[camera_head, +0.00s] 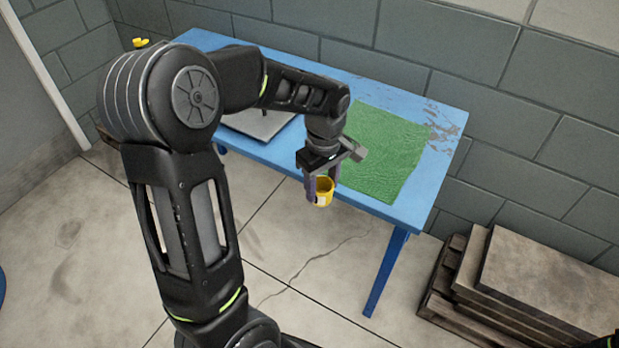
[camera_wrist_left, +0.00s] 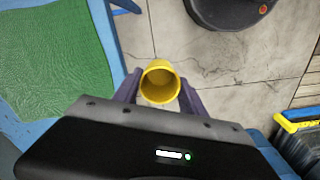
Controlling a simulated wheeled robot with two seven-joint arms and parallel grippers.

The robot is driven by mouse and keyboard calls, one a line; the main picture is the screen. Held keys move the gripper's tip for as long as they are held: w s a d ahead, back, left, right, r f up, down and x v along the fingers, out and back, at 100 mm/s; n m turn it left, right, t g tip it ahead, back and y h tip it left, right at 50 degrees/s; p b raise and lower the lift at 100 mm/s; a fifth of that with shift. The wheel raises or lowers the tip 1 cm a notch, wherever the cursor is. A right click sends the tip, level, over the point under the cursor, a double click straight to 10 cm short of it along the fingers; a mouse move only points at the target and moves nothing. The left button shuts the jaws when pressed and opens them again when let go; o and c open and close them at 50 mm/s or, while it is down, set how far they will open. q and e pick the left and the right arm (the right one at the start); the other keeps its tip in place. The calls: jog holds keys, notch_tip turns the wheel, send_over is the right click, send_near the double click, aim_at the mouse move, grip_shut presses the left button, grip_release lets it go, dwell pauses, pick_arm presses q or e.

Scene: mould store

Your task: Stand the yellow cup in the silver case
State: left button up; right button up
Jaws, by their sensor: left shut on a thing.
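The yellow cup (camera_head: 324,193) is held by my left gripper (camera_head: 321,188), just off the table's front edge and above the floor. In the left wrist view the cup (camera_wrist_left: 159,93) sits between the two fingers, and I look into its open, empty mouth. A grey, flat-looking thing, seemingly the silver case (camera_head: 259,122), is on the table left of the gripper. My left arm hides much of it, so I cannot see its inside. My right gripper does not show.
The blue table (camera_head: 436,185) stands against a grey block wall. A green mat (camera_head: 385,150) lies on its right part. Stacked boards and pallets (camera_head: 535,285) stand on the floor at right. A small yellow thing (camera_head: 140,42) shows beyond the table's left end.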

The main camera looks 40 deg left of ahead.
pick_arm(q)
jog(key=w+d+f+m, duration=0.4)
jog(key=d+f+m, duration=0.8)
jog(key=m, duration=0.3)
jog(key=shift+d+f, duration=0.2)
jog(key=shift+f, duration=0.5)
